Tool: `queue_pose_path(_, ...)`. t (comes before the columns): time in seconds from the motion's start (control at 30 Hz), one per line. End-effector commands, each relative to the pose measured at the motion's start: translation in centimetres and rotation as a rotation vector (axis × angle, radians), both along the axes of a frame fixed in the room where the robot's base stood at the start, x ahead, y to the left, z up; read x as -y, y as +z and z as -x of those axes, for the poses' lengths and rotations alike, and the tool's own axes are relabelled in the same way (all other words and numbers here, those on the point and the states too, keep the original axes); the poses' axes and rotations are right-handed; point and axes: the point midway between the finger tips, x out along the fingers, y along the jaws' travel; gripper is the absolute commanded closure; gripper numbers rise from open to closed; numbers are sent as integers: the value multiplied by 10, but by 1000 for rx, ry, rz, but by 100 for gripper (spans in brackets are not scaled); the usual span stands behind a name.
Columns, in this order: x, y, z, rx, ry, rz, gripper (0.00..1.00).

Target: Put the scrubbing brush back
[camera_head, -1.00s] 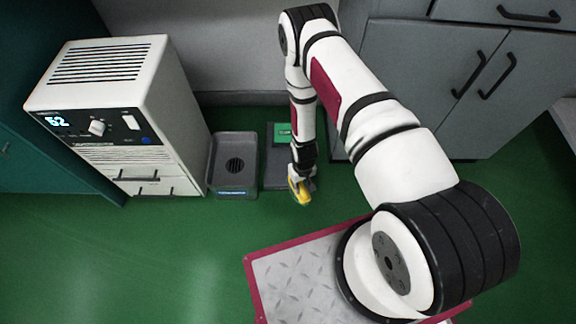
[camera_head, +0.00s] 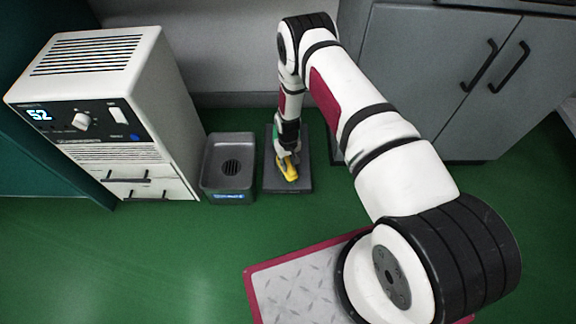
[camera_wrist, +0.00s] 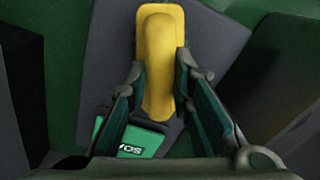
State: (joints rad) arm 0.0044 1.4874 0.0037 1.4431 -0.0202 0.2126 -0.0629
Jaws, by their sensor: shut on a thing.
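The yellow scrubbing brush (camera_head: 287,167) is in my gripper (camera_head: 284,152), low over a dark grey flat tray or mat (camera_head: 303,178) on the green floor. In the wrist view the brush (camera_wrist: 160,60) lies lengthwise between the two fingers of my gripper (camera_wrist: 161,90). The dark tray (camera_wrist: 213,40) is beneath it, with a green label (camera_wrist: 140,141) near the fingers. Whether the brush touches the tray is unclear. The brush's underside is hidden.
A grey bin with a drain grate (camera_head: 229,165) stands just left of the tray. A white cabinet (camera_head: 130,110) with a display stands further left. Grey cupboards (camera_head: 440,80) are on the right. Green floor in front of the tray is clear.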

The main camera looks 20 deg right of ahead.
Motion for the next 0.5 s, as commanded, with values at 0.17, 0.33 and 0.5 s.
queue_pose_path(0.17, 0, -7, 0, 1, 0, 0, 100)
queue_pose_path(0.33, 0, -7, 0, 1, 0, 0, 100)
queue_pose_path(0.5, 0, -9, 0, 0, 0, 0, 63)
